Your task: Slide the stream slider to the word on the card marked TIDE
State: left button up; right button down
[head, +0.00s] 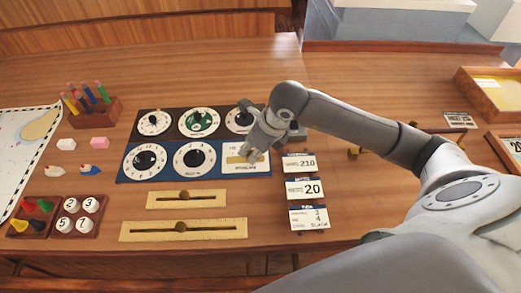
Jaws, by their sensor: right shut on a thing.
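My right gripper (253,156) reaches down from the right over the lower right corner of the dial board. It is shut at the small white slider plate (232,167), on what I take to be the stream slider's knob. The fingers hide the knob and part of the brass strip, so I cannot read where the knob stands. The plate's label is too small to read surely. The card marked TIDE (308,217) is the lowest of three cards right of the board, and its last word appears to be SLACK. My left gripper is not in view.
The other cards (299,163) (303,188) read 210 and 20. Pencils (88,95) and trays of pieces (76,231) stand left.

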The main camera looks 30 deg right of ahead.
jog(key=shift+w+a, duration=0.35)
jog(key=shift+a, duration=0.35)
jog(key=shift+d, duration=0.1)
jog(key=c, duration=1.3)
grip_release()
jog(key=v, duration=1.2)
